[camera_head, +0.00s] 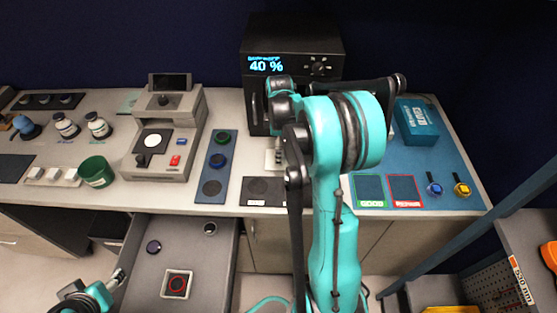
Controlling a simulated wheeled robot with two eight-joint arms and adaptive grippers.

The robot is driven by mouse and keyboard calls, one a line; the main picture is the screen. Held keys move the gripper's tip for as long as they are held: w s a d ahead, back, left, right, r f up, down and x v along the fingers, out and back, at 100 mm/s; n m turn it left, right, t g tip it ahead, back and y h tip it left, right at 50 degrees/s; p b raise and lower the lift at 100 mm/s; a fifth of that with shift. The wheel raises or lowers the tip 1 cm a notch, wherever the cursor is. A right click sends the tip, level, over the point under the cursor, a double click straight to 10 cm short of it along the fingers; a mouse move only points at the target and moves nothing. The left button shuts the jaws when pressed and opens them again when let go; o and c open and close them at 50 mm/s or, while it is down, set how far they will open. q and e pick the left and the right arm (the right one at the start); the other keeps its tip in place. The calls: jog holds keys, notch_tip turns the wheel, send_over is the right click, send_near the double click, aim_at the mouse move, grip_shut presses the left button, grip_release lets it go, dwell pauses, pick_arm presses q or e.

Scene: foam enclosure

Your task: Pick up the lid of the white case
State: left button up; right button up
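A small white case-like object (270,158) stands on the counter below the black oven, partly hidden by my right arm. I cannot tell its lid from its body. My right gripper (281,146) points down right at this object. It is small and partly covered by my arm, so its finger opening and any contact are unclear. A white square box (165,285) with a dark, red-ringed round inside lies in the open drawer. My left gripper (118,277) is at the lower left, beside the drawer's left wall; its fingers are too small to read.
A grey machine (165,135), a green cup (96,171) and a blue strip with round pads (216,165) stand left. A teal box (416,122) and framed pads (370,189) lie right.

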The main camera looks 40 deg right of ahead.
notch_tip(320, 180, down, 4)
jog(key=shift+w+r+b, duration=0.1)
jog(key=shift+w+b, duration=0.05)
jog(key=shift+b, duration=0.4)
jog(key=shift+a+r, duration=0.1)
jog(key=c, duration=1.5)
jog(key=shift+c, duration=0.2)
